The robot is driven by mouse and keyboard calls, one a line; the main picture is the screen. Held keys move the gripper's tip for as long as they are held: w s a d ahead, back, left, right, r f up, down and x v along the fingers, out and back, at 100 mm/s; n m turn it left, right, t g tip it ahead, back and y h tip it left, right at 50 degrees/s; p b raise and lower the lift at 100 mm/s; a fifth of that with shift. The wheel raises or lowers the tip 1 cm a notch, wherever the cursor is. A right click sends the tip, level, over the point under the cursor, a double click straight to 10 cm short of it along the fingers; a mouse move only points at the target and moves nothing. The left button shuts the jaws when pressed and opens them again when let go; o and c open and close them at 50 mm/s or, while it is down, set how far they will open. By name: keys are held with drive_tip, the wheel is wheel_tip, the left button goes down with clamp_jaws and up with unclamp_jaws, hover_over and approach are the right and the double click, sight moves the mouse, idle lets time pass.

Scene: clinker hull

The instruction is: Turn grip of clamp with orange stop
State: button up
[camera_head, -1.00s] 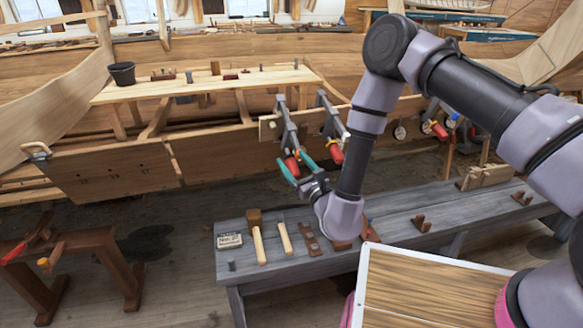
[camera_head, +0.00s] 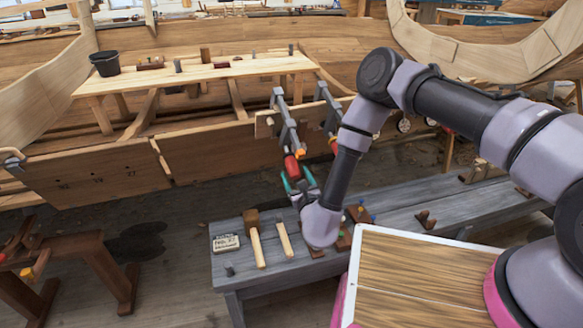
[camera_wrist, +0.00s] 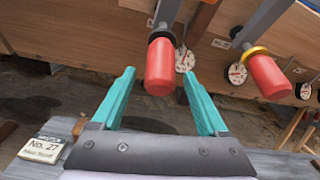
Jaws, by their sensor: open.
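The nearer clamp (camera_head: 285,125) hangs on the hull plank, with a red grip (camera_head: 291,168) at its lower end and an orange stop (camera_head: 301,153) beside it. My gripper (camera_head: 297,180) is open just below this grip. In the wrist view, the red grip (camera_wrist: 160,68) stands between the teal fingers of my gripper (camera_wrist: 158,75), with a gap on each side.
The grey bench (camera_head: 400,205) below holds mallets (camera_head: 257,247), wooden pieces and a "No. 27" card (camera_wrist: 40,149). Round dials (camera_wrist: 237,73) hang near the clamps. A black bucket (camera_head: 105,63) stands on the plank above.

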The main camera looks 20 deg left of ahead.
sight(292, 168)
drive_tip(key=shift+x, duration=2.4)
clamp_jaws()
